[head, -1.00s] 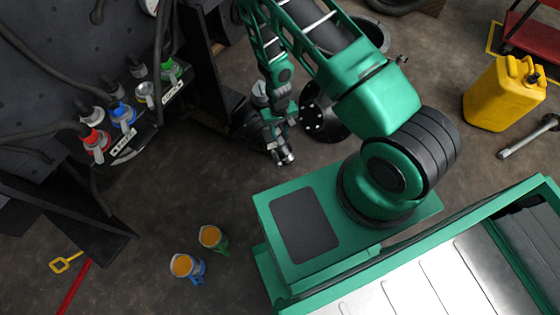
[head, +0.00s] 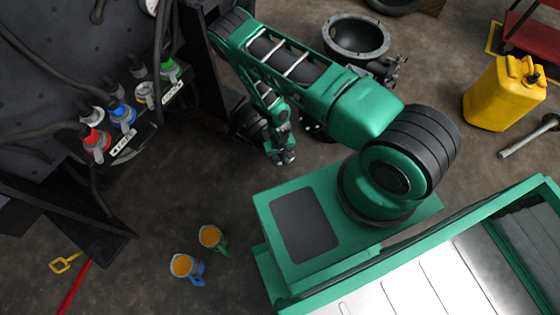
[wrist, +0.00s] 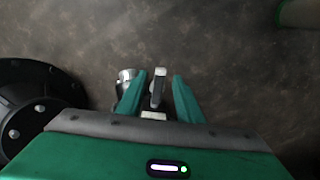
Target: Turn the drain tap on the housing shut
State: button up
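The drain tap shows in the wrist view as a small pale metal lever (wrist: 158,92) standing between my two green fingers. A short silver spout or pipe end (wrist: 126,77) is just left of it, partly behind the left finger. My gripper (wrist: 159,75) is open, with one finger on each side of the lever and visible gaps. In the head view my gripper (head: 281,155) points down beside the dark housing (head: 248,122). My arm and gripper hide most of the tap there, so its exact angle is unclear.
A round black bolted flange (wrist: 35,105) is close on the left in the wrist view. Capped hose couplings (head: 122,113) line the dark panel.

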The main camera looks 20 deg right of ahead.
aim_at(277, 159)
jog(key=shift+f, duration=1.45)
